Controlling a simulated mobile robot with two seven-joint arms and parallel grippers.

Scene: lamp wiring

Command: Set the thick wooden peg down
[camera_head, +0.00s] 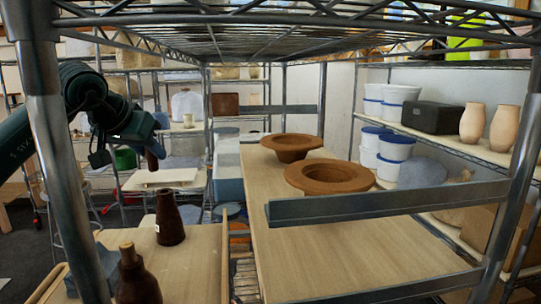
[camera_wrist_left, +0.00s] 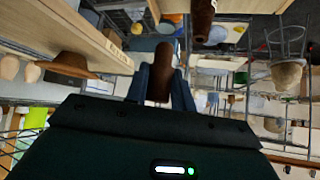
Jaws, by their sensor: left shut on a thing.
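My left gripper (camera_head: 150,141) is in the air at the left, above the brown bottle-shaped piece (camera_head: 170,218) on the left board. It is shut on a brown peg, the thick wooden peg (camera_head: 152,161), whose lower end shows below the fingers. In the left wrist view the peg (camera_wrist_left: 161,68) stands between the two blue fingers of the gripper (camera_wrist_left: 161,88), its rounded end past the tips. The peg is clear of the board. My right gripper is not in view.
A second dark bottle-shaped piece (camera_head: 138,284) with a pale wooden top stands at the board's front. The left board (camera_head: 200,262) has bare room on its right. Two brown bowls (camera_head: 330,190) sit on the right board. Metal shelf posts and rails (camera_head: 385,202) stand close by.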

